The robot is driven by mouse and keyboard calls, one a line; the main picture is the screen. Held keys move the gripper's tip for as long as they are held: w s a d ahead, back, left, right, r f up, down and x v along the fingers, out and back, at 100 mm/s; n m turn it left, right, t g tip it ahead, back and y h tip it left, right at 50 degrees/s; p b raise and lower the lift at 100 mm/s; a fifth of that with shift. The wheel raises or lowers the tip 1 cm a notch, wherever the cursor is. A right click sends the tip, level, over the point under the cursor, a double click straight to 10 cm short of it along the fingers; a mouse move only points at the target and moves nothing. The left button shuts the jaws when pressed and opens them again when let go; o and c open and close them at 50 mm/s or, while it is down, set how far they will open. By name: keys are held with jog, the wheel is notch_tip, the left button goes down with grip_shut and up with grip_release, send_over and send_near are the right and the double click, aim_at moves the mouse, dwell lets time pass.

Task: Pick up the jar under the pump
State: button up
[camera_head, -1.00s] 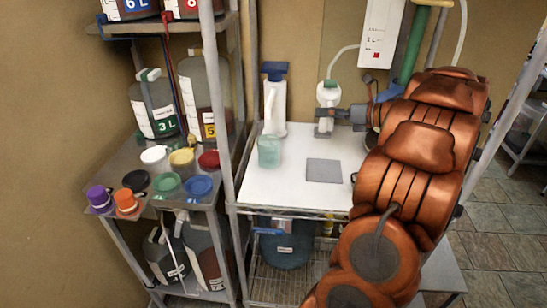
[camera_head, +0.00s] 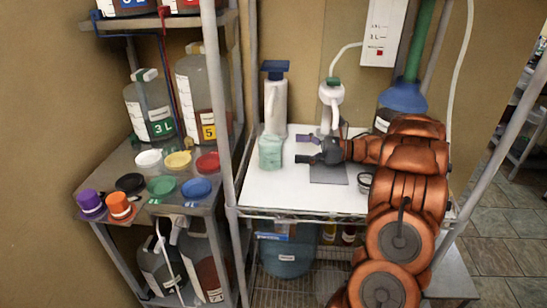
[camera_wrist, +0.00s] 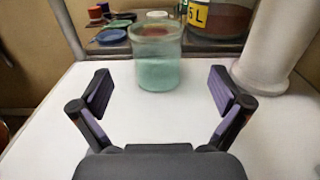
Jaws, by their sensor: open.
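The jar (camera_head: 271,152) is a clear glass jar with pale teal contents. It stands upright on the white shelf top (camera_head: 270,190), in front of the white pump (camera_head: 275,105) with a blue top. In the wrist view the jar (camera_wrist: 157,60) is straight ahead, centred beyond the fingertips. My gripper (camera_head: 308,149) is open and empty, to the right of the jar and pointing at it. In the wrist view my gripper (camera_wrist: 163,92) has its two purple-padded fingers spread wider than the jar, with a gap before it.
A grey pad (camera_head: 329,174) lies on the shelf under my gripper. A white bottle with green cap (camera_head: 331,95) stands behind it. A metal post (camera_head: 222,140) and a side shelf with several colored lids (camera_head: 165,187) are left. The shelf's front left is clear.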

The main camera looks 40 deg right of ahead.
aim_at(270, 153)
jog(key=shift+w+a+f, duration=0.2)
jog(key=shift+w+a, duration=0.15)
jog(key=shift+a, duration=0.15)
jog(key=p+x, duration=0.1)
jog(key=x, duration=0.1)
jog(key=p+x, duration=0.1)
jog(key=x, duration=0.1)
jog(key=r+p+x, duration=0.1)
jog(key=x, duration=0.1)
jog(key=shift+s+a, duration=0.1)
jog(key=shift+a, duration=0.1)
jog(key=shift+w+a+f, duration=0.1)
jog(key=shift+w+a, duration=0.2)
jog(key=shift+a, duration=0.05)
jog(key=shift+c, duration=0.2)
jog(key=c, duration=1.5)
